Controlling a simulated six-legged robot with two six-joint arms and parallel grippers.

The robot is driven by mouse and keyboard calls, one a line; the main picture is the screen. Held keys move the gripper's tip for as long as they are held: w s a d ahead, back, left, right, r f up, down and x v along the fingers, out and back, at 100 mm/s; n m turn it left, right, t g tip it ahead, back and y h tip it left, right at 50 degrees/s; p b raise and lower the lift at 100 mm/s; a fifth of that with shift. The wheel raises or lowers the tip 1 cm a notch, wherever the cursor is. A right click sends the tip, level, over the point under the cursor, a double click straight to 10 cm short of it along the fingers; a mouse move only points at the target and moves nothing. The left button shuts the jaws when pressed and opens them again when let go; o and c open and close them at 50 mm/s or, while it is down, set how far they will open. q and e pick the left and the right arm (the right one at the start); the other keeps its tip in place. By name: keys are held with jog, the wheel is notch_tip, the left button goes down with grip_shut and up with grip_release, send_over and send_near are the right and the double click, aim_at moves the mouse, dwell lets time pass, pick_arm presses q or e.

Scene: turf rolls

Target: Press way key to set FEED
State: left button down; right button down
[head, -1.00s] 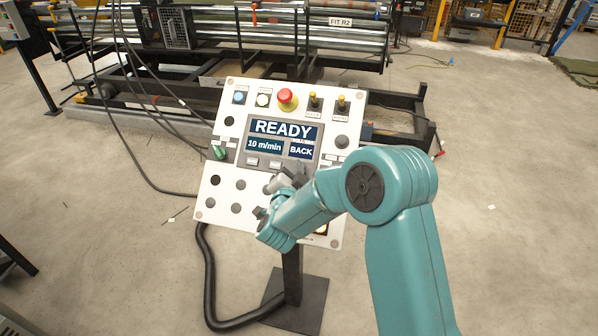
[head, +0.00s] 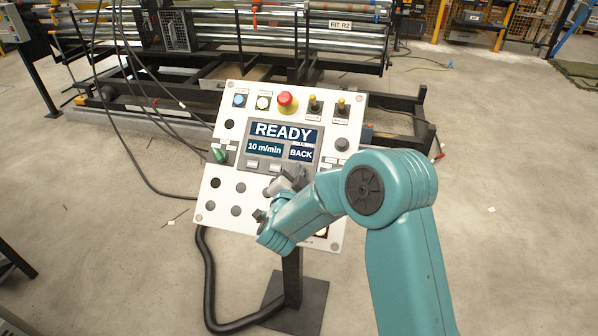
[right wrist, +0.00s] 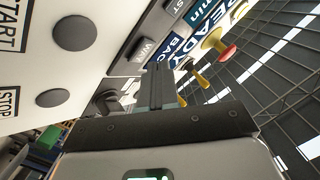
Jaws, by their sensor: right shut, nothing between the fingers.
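The control panel (head: 215,205) is a tilted white board on a stand. Its display (head: 284,130) reads READY, 10 m/min and BACK. Grey keys sit in a row below the display; the left one (head: 252,163) and the one beside it show, and my right gripper covers the right end. In the right wrist view the WAY key (right wrist: 142,48) carries a white label and lies close by the fingertips. My right gripper (head: 294,172) is shut and empty at the panel face; its fingers also show in the right wrist view (right wrist: 158,84). I cannot tell whether they touch the key. My left gripper is not in view.
Behind is a roller machine (head: 270,40) with hanging cables.

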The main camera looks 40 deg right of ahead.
jog(key=shift+f, duration=0.1)
dwell(0.8)
jog(key=shift+w+d+f+b, duration=0.2)
jog(key=shift+f+b, duration=0.05)
jog(key=shift+b, duration=0.3)
jog(key=shift+w+d+f+b, duration=0.1)
jog(key=shift+d+f+b, duration=0.15)
jog(key=shift+b, duration=0.25)
dwell(0.4)
dwell(0.3)
jog(key=shift+s+a+r, duration=0.3)
jog(key=shift+a+r, duration=0.15)
jog(key=shift+r, duration=0.1)
jog(key=r, duration=0.1)
jog(key=s+a+r+p, duration=0.2)
jog(key=r, duration=0.1)
jog(key=shift+a, duration=0.2)
jog(key=shift+s+f, duration=0.1)
dwell(0.9)
